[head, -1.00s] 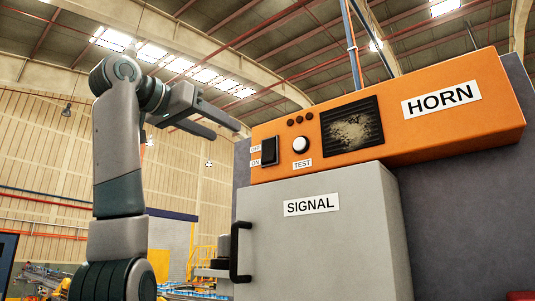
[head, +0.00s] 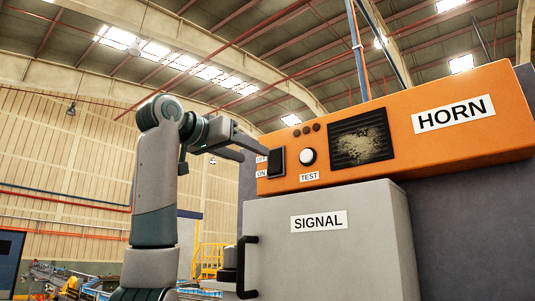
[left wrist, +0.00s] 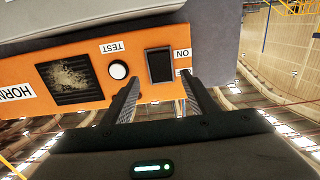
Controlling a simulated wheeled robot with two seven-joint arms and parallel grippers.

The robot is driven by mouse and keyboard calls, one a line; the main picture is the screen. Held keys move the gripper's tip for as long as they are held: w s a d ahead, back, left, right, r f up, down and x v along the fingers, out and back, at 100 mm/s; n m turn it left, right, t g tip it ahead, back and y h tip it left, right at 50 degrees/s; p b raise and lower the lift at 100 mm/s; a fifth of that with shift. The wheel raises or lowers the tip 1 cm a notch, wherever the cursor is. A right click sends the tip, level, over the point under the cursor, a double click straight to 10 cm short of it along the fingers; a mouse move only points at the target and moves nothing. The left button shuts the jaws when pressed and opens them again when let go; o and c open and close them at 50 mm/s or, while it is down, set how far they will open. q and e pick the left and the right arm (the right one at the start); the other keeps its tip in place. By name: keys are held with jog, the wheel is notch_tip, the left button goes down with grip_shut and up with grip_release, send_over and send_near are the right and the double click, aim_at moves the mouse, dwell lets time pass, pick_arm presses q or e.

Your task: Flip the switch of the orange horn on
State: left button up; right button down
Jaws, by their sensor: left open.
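The orange horn box (head: 400,125) is mounted on a dark panel, with its HORN label at the right. Its black rocker switch (head: 277,161) is at the box's left end, beside the OFF and ON labels; the OFF label is partly covered. I cannot tell which way the rocker is tipped. My left gripper (head: 252,152) is open and empty, its fingertips just left of the switch in the head view. In the left wrist view, which shows the box upside down, the switch (left wrist: 159,65) lies between the two fingers' lines. Contact cannot be made out. My right gripper is not in view.
A white round TEST button (head: 308,157) and a dark grille (head: 361,134) sit right of the switch. Below is a grey SIGNAL cabinet (head: 335,255) with a black handle (head: 245,267).

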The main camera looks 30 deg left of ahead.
aim_at(274, 163)
pick_arm(q)
jog(key=w+p, duration=0.1)
jog(key=w, duration=0.1)
jog(key=w+p, duration=0.1)
jog(key=w, duration=0.2)
jog(key=w+p, duration=0.1)
jog(key=w, duration=0.1)
jog(key=shift+w+d+r+p, duration=0.1)
jog(key=shift+w+d+p, duration=0.2)
jog(key=shift+w+p, duration=0.1)
jog(key=shift+w, duration=0.35)
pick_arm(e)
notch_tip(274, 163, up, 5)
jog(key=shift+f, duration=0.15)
